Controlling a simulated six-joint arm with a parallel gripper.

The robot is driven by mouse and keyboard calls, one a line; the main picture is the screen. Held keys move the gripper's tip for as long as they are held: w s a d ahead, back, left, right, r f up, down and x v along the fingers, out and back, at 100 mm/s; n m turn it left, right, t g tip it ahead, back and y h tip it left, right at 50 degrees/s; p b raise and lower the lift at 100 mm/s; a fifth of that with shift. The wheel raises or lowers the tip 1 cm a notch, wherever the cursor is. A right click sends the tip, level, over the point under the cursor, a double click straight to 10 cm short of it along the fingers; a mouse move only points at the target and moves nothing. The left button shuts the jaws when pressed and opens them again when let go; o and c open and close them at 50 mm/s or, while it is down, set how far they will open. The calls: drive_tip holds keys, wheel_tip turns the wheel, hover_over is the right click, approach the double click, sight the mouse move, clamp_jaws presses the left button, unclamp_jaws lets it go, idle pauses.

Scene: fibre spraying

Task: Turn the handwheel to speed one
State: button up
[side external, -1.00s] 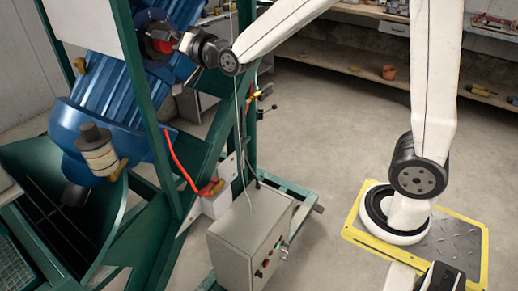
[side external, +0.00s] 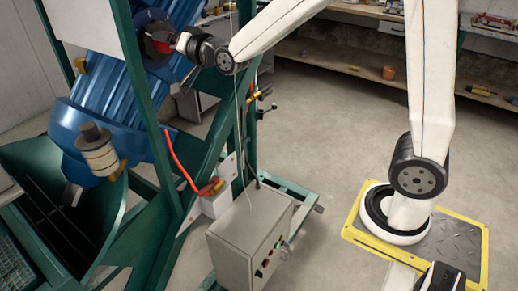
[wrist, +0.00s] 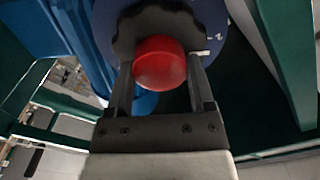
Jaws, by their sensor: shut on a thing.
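The handwheel (wrist: 165,25) is a dark, lobed wheel with a round red hub (wrist: 160,62) at its middle. It sits at the top centre of the wrist view, in front of a blue disc (wrist: 240,18) with a small pale mark. My gripper (wrist: 160,66) has one finger on each side of the red hub, with the fingertips at the dark wheel, and is shut on it. In the side view the handwheel (side external: 155,33) is at the upper left, on the blue machine, partly hidden by a green post and my gripper (side external: 180,42).
A green frame post (side external: 128,80) stands just left of the handwheel. Below are a red hose (side external: 180,165) and a grey control box (side external: 247,238). The blue machine body (side external: 97,95) fills the left. The floor (side external: 330,130) between machine and arm base is clear.

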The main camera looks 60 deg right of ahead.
drive_tip(key=n, duration=0.9)
drive_tip(key=shift+n, duration=0.4)
idle(0.5)
drive_tip(key=o, duration=1.2)
drive_tip(key=shift+s, duration=0.2)
drive_tip(key=s, duration=0.7)
drive_tip(key=shift+s, duration=0.25)
